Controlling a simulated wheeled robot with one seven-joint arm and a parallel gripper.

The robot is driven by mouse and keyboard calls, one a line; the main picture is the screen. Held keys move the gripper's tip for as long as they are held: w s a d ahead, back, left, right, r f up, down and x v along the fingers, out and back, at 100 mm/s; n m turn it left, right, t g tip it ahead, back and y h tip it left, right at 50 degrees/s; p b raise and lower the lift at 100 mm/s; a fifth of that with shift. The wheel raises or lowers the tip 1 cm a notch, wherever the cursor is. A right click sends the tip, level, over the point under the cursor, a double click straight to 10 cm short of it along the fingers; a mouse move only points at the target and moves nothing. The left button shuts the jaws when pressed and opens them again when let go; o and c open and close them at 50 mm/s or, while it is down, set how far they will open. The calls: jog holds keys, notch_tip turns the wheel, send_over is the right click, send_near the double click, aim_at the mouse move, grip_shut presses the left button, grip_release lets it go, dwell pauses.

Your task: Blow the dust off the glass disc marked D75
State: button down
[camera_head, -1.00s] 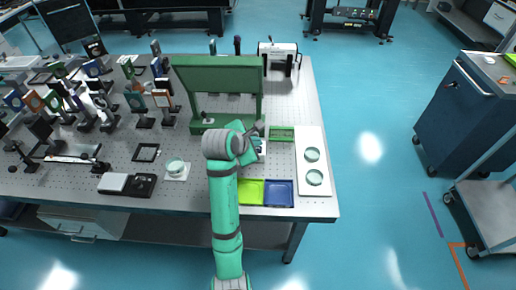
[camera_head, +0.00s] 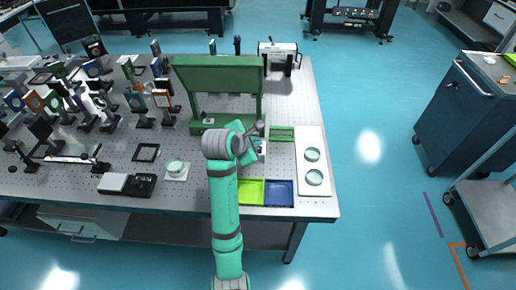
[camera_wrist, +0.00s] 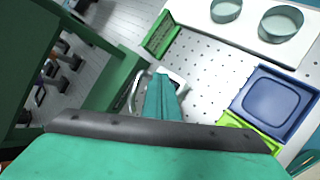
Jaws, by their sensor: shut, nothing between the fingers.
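Two clear glass discs lie on a white board at the table's right side: a far one (camera_head: 312,154) and a near one (camera_head: 314,178). Both show at the top of the wrist view, one (camera_wrist: 226,10) left of the other (camera_wrist: 281,23). A third round glass piece (camera_head: 176,167) sits on a white pad left of my arm. No D75 marking is readable, and dust cannot be made out. My gripper (camera_wrist: 161,80) is shut and empty, left of the board, over a partly hidden white item (camera_wrist: 177,78) with a grey curved part beside it.
A blue tray (camera_head: 279,194) and a lime tray (camera_head: 250,192) lie at the front edge. A green rack (camera_head: 282,134) stands left of the board. A tall green frame (camera_head: 217,75) rises behind my arm.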

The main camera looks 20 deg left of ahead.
jog(key=shift+f, duration=0.2)
dwell(0.5)
jog(key=shift+f, duration=0.25)
jog(key=shift+f, duration=0.4)
dwell(0.9)
jog(key=shift+r, duration=0.85)
notch_tip(320, 180, up, 5)
dwell(0.6)
dwell(0.7)
